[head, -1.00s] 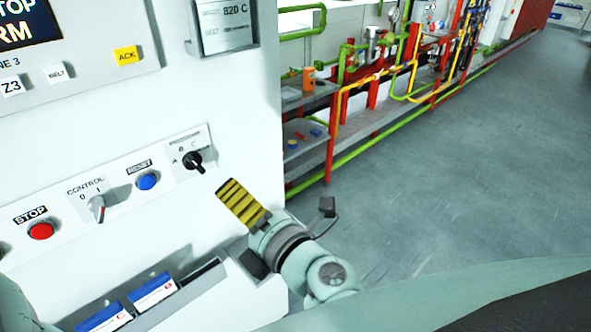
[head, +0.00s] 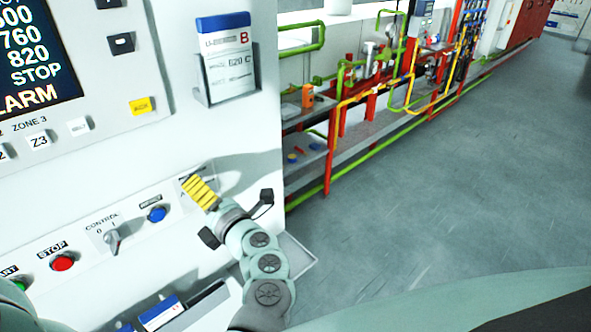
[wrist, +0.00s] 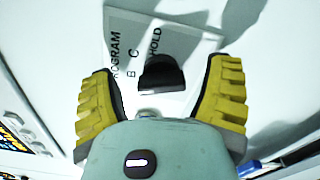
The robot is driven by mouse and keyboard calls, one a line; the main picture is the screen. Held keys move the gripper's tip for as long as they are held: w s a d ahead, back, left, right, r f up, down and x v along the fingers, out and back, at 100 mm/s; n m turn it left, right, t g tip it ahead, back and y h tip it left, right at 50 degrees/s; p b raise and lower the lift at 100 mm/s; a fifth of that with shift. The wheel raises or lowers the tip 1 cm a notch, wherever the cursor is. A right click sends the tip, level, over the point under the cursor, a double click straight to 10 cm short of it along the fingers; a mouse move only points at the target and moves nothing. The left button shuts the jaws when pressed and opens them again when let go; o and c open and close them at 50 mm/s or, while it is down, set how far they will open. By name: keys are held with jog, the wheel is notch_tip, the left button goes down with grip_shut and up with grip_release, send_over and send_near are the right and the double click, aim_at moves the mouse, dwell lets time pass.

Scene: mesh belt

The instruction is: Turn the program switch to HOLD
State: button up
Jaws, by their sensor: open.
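The program switch (wrist: 160,74) is a black knob on a grey label plate (wrist: 182,38) marked PROGRAM, B, C and HOLD in the wrist view. My gripper (wrist: 160,95) is open, with one yellow ribbed finger on each side of the knob and a gap to it on both sides. I cannot tell how deep the fingertips reach around it. In the head view my gripper (head: 199,190) covers the knob, and only a strip of its plate shows. The knob's pointer direction is unclear.
Left of my gripper on the panel are a blue RESET button (head: 157,214), the CONTROL switch (head: 112,240) and a red STOP button (head: 63,262). A card holder (head: 229,75) is above. Card trays (head: 180,308) jut out below. Open floor lies to the right.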

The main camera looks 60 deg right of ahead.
jog(key=shift+w, duration=0.2)
jog(key=shift+c, duration=0.3)
jog(key=c, duration=1.1)
